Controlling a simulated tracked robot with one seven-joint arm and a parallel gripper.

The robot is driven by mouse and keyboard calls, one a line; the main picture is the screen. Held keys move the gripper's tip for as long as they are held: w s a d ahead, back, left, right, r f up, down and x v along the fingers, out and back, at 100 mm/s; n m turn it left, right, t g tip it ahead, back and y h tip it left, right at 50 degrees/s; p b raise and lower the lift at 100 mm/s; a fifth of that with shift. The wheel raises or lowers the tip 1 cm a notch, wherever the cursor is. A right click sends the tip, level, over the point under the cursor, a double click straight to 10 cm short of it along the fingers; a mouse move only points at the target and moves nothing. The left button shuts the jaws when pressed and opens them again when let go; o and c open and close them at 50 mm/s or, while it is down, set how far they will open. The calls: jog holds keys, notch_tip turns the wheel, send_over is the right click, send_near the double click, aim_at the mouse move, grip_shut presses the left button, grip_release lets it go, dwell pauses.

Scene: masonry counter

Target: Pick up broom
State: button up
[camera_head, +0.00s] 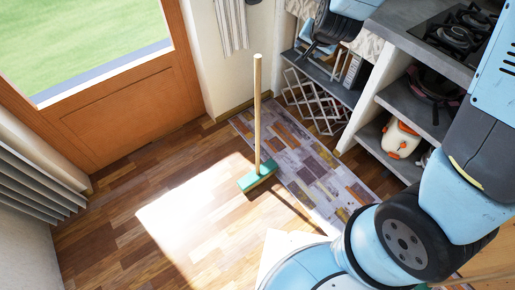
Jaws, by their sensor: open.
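The broom (257,118) stands upright on the floor, with a pale wooden handle and a green head (257,174) at the bottom. The head rests at the left edge of a patterned rug, and the handle leans on nothing that I can see. My gripper (314,44), dark below a light blue wrist, shows at the top, in front of the shelves and right of the handle's top. It is open and apart from the broom, with nothing seen between its fingers.
A masonry counter (393,37) with a hob and open shelves stands at the right. A white and orange pot (401,138) sits on a shelf. A wooden glazed door (141,100) is at the back left, a radiator (38,182) at the left. The wooden floor left of the broom is clear.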

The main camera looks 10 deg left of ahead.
jog(key=a+f+t+h, duration=0.1)
jog(key=a+f, duration=0.4)
jog(key=f, duration=0.4)
jog(key=n+t+y, duration=0.3)
jog(key=n+t, duration=0.3)
jog(key=t, duration=0.2)
send_near(259, 100)
jog(key=x, duration=0.7)
jog(key=shift+w, duration=0.25)
jog(key=shift+a+x, duration=0.1)
jog(key=shift+x, duration=1.3)
jog(key=shift+a+x, duration=0.15)
jog(key=shift+x, duration=1.25)
jog(key=shift+r, duration=0.15)
jog(key=shift+c, duration=0.5)
jog(key=c, duration=0.9)
jog(key=shift+r, duration=0.15)
jog(key=shift+c, duration=0.2)
